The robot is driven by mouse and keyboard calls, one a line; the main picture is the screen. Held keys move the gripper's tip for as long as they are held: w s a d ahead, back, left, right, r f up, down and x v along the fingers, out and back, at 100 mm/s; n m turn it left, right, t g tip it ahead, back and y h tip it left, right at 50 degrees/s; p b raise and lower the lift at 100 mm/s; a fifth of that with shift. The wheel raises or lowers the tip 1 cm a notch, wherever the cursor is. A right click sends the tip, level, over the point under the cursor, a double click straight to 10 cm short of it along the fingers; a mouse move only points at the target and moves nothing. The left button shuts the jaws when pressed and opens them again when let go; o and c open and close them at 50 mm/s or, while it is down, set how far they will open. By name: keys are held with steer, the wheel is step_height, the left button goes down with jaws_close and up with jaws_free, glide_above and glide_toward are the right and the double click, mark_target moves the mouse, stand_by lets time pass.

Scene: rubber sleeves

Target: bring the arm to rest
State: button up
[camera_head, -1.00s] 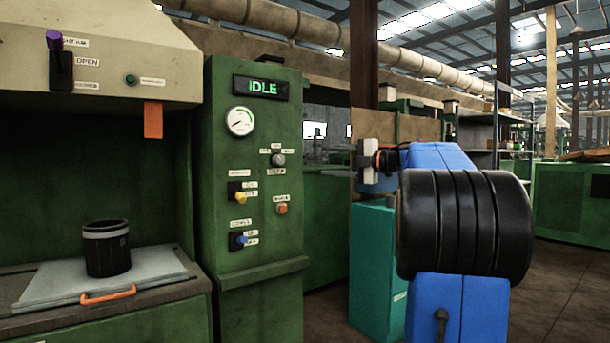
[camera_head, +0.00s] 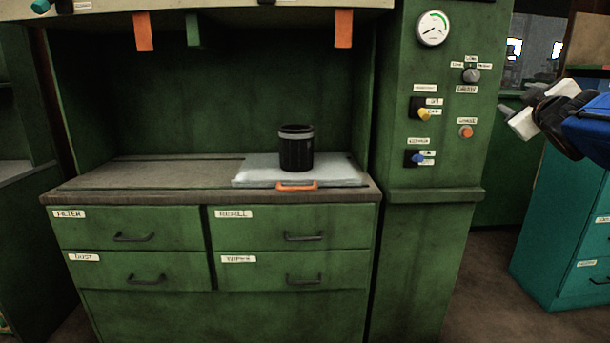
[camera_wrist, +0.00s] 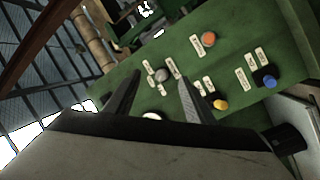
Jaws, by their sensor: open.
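My gripper (camera_head: 520,118) is at the right edge of the head view, beside the green control column (camera_head: 432,150) and in front of the teal cabinet. In the wrist view, my gripper (camera_wrist: 155,90) shows two dark fingers spread apart with nothing between them. The fingers point toward the control panel with its knob and buttons. A black rubber sleeve (camera_head: 296,152) with a grey band stands upright on a pale tray (camera_head: 250,174) on the bench, well away from my gripper.
The tray has an orange handle (camera_head: 297,185). Labelled drawers (camera_head: 135,228) are below the bench top. A teal cabinet (camera_head: 560,240) stands at the right. The left bench top is clear.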

steer(key=s+a+f+m+g+y, duration=0.1)
steer(key=s+a+f+m+g, duration=0.1)
steer(key=s+a+f+g, duration=0.2)
steer(key=s+a+f+m+g+y, duration=0.2)
steer(key=s+a+f+g, duration=0.2)
steer(key=s+a+f, duration=0.6)
steer(key=s+a+f+m+g+y, duration=0.2)
steer(key=s+a+f+g, duration=0.3)
steer(key=s+f, duration=1.2)
step_height(320, 180, down, 10)
steer(key=a, duration=0.2)
steer(key=shift+s+a, duration=0.3)
steer(key=shift+s, duration=0.1)
